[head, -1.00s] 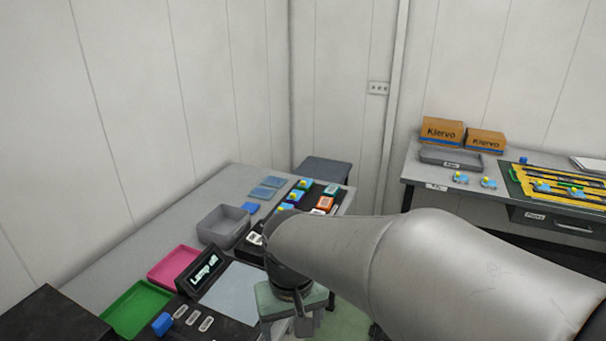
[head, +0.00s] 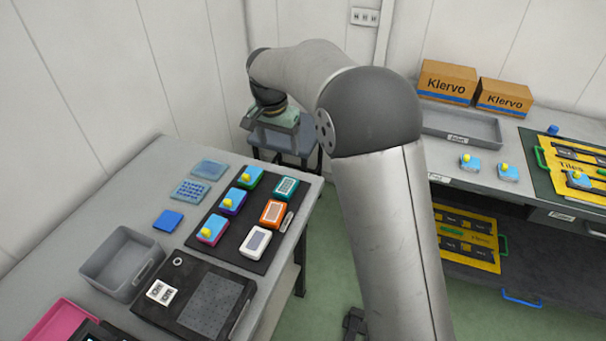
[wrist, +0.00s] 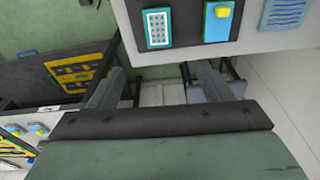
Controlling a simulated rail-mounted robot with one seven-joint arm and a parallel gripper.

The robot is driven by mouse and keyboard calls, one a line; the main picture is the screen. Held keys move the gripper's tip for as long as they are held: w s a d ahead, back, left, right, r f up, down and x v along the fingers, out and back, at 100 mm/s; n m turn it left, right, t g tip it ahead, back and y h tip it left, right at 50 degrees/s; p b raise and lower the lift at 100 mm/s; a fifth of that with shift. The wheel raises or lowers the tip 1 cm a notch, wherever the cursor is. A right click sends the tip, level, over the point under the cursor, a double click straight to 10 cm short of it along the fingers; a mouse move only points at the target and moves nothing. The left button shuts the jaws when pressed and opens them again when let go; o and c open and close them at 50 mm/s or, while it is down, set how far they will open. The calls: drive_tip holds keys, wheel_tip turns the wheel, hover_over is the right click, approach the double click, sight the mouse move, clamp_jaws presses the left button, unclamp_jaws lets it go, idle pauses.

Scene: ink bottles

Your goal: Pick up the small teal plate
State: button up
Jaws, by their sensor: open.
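Flat plates lie on the grey bench at left in the head view. One is a pale teal-blue plate (head: 209,169) at the back, one a patterned blue plate (head: 190,191), and one a smaller plain blue plate (head: 168,221). I cannot tell for sure which is the small teal plate. A lined blue plate (wrist: 285,12) shows at the top right of the wrist view. My gripper (head: 272,122) is beyond the bench's far end, apart from the plates. In the wrist view my gripper (wrist: 158,78) has its fingers spread with nothing between them.
A black mat (head: 222,240) holds several coloured blocks, including a teal block with a white face (head: 285,188). A grey bin (head: 118,262) stands nearby. A grey stool (head: 285,140) is behind the bench. A second bench at right bears boxes (head: 447,82) and a tray (head: 462,126).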

drive_tip(key=p, duration=0.1)
hover_over(286, 186)
drive_tip(key=f, duration=1)
drive_tip(key=shift+s+a, duration=0.35)
drive_tip(key=shift+w+d+f+p, duration=0.15)
drive_tip(key=shift+f+p, duration=0.35)
drive_tip(key=shift+f, duration=1.1)
drive_tip(key=shift+w+d+f+p, duration=0.15)
drive_tip(key=shift+f+p, duration=0.35)
drive_tip(key=shift+f, duration=1.05)
drive_tip(key=c, duration=1.1)
